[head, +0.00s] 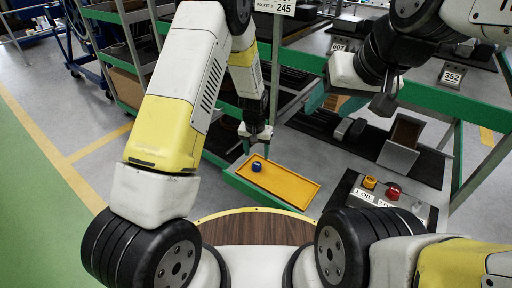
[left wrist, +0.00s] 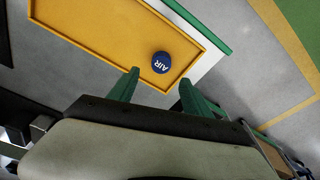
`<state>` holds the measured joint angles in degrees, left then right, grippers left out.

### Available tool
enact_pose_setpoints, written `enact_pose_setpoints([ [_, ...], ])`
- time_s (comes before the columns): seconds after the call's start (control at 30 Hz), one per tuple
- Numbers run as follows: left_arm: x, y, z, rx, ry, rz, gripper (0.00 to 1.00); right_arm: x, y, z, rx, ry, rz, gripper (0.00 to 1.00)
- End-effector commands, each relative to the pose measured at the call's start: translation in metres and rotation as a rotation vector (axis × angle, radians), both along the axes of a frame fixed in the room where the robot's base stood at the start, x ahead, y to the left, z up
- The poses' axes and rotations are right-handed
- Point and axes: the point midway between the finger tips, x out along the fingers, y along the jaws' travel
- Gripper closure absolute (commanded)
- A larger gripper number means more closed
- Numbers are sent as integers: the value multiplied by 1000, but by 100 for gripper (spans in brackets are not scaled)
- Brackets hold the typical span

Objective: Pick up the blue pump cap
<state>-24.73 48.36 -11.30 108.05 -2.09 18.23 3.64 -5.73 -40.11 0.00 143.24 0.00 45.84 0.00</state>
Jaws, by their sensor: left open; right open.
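The blue pump cap (head: 257,167) sits at the left end of a yellow tray (head: 290,186). In the left wrist view the cap (left wrist: 161,63) is round, with white "AIR" lettering on its top, near a corner of the tray (left wrist: 95,35). My left gripper (head: 256,150) is above the tray's left end, close to the cap. In the left wrist view its two green fingers (left wrist: 156,90) are spread, with the cap beyond their tips and nothing between them. My right gripper (head: 345,100) is open and held higher, at the right, away from the tray.
A panel (head: 384,196) to the right of the tray carries a yellow cap, a red cap and labels. A grey box (head: 400,145) stands behind it. Green-framed shelving (head: 310,62) runs behind the tray. A wooden round top (head: 255,231) lies in front.

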Motion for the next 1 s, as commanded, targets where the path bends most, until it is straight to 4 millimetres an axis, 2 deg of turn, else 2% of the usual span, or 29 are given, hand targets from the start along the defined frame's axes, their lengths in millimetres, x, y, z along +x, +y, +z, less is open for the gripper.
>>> enact_pose_setpoints([
  [0.43, 2, 1, -59, 1, 3, 1, 43, 0, 0, 0, 0, 0, 0, 42],
  [0.77, 4, 0, -66, -1, 0, 1, 43, 0, 0, 0, 0, 0, 0, 42],
  [1.0, 4, 0, -66, -1, 0, 1, 90, 0, 0, 0, 0, 0, 0, 42],
])
